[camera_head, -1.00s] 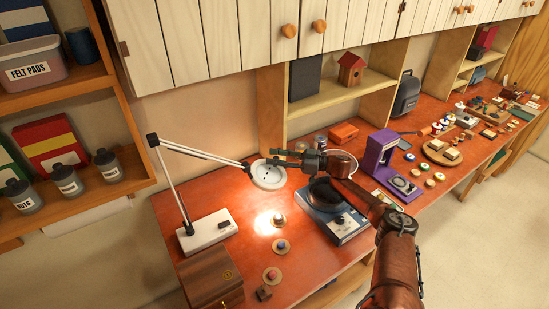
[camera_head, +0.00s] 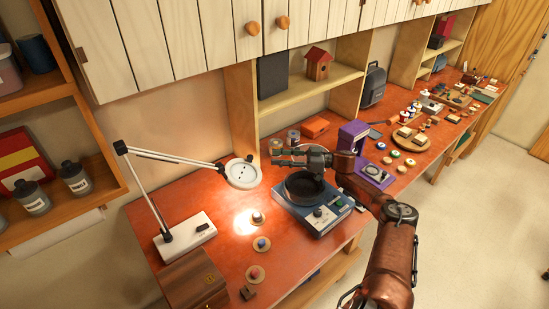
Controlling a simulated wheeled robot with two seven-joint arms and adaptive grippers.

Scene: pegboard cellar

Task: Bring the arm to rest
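My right arm (camera_head: 398,240), reddish brown with dark joints, comes in from the bottom right and reaches over the workbench. My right gripper (camera_head: 276,157) points left, above the back of a blue device with a dark round top (camera_head: 318,212). Its two fingers look apart, with nothing visible between them. The gripper and wrist hide part of the device's round top and the bench behind it. My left arm and gripper are not in view.
A lamp with a ring head (camera_head: 242,173) stands left of the gripper. A purple machine (camera_head: 352,136) is close behind my forearm. A wooden box (camera_head: 195,282) and several small knobs on discs (camera_head: 262,244) are at the front left. Shelves and cabinets (camera_head: 190,45) line the wall.

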